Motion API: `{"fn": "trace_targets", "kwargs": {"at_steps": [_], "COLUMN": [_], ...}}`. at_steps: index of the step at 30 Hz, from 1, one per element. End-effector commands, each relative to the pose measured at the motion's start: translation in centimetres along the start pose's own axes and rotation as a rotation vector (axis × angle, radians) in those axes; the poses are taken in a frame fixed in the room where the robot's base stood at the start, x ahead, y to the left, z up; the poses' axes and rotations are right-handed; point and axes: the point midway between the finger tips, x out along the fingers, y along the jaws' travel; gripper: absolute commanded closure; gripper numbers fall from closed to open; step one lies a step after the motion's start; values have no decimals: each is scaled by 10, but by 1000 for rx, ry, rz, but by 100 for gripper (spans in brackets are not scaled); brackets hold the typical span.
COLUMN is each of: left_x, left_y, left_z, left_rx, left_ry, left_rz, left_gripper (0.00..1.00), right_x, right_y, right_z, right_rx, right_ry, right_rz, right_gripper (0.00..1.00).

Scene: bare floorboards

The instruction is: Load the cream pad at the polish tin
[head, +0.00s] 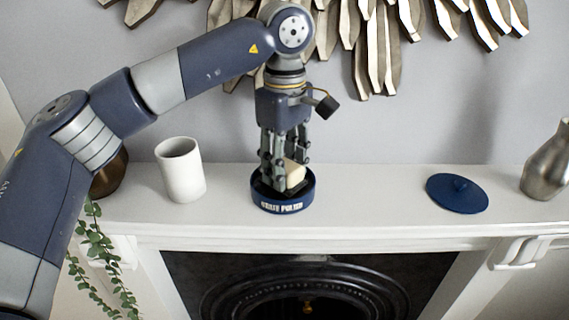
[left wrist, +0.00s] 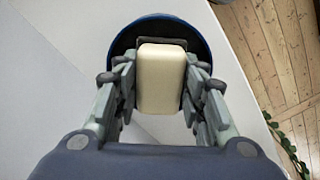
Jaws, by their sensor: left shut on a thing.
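The blue polish tin (head: 283,204) stands open on the white mantel shelf, with pale lettering on its front. My left gripper (head: 284,172) points down over the tin and is shut on the cream pad (head: 295,175). The pad's lower end is within the tin's rim; whether it touches the polish cannot be told. In the left wrist view the cream pad (left wrist: 161,78) sits between the fingers, with the tin's blue rim (left wrist: 165,18) behind it. The tin's blue lid (head: 457,193) lies on the shelf to the right. My right gripper is not in view.
A white cup (head: 180,170) stands left of the tin. A dark brown pot (head: 110,174) with a trailing plant (head: 97,245) is further left. A metal vase (head: 547,165) stands at the far right. The shelf (head: 372,211) is clear between tin and lid.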

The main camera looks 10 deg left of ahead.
Motion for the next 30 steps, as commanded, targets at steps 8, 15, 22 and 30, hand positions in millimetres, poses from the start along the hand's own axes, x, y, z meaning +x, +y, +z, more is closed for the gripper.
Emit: {"fn": "trace_targets", "kwargs": {"at_steps": [8,15,22,30], "left_x": [-23,-43,-61,-70], "left_y": [0,0,0,0], "left_z": [0,0,0,0], "left_rx": [0,0,0,0], "left_ry": [-1,0,0,0], "left_rz": [1,1,1,0], "left_gripper": [81,81,81,81], "right_x": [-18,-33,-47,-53], "right_y": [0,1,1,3], "right_z": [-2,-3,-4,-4], "right_rx": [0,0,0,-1], "right_ry": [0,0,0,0], "right_rz": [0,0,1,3], "right_gripper": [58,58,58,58]}}
